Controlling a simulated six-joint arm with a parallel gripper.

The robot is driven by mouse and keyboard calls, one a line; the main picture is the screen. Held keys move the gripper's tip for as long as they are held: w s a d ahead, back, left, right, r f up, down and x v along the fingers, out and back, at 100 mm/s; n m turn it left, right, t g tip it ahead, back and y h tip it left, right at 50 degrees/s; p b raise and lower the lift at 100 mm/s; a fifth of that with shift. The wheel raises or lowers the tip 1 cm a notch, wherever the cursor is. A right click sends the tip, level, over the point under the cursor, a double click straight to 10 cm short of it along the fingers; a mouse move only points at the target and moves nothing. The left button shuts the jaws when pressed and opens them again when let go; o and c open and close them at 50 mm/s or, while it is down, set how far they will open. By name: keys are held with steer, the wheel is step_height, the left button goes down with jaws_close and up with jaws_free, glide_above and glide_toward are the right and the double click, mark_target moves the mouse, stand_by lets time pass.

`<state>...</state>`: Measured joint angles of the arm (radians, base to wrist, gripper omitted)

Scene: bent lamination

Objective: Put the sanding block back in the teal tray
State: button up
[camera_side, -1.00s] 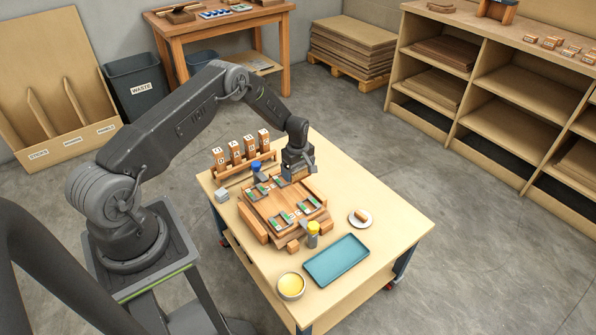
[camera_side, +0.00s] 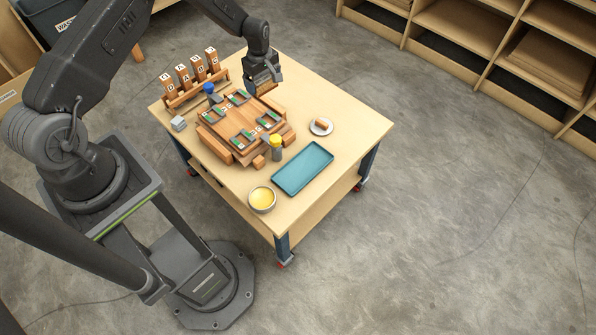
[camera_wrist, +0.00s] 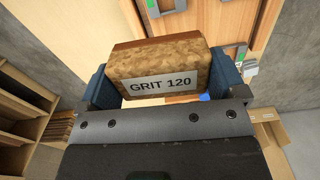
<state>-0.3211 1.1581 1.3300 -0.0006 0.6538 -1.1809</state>
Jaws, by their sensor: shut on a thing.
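My gripper (camera_side: 264,80) is over the back corner of the table and is shut on the sanding block. In the wrist view my gripper (camera_wrist: 161,78) has its blue fingers on both ends of the brown, grainy sanding block (camera_wrist: 150,64), labelled GRIT 120. In the side view the block shows small and partly hidden between the fingers. The teal tray (camera_side: 303,168) lies empty at the front right of the table, well apart from my gripper.
A wooden jig (camera_side: 243,126) with green-marked pieces fills the table's middle. Lettered blocks (camera_side: 190,76) stand in a rack behind.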

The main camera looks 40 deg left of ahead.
steer(key=s+d+m, duration=0.2)
steer(key=s+d, duration=0.1)
steer(key=d, duration=1)
steer(key=m, duration=0.2)
glide_above(299, 173)
step_height(299, 173, down, 14)
steer(key=shift+s+r, duration=0.1)
steer(key=shift+r, duration=0.1)
steer(key=shift+f, duration=2.45)
steer(key=shift+f, duration=0.15)
steer(key=o, duration=0.5)
steer(key=shift+o, duration=0.2)
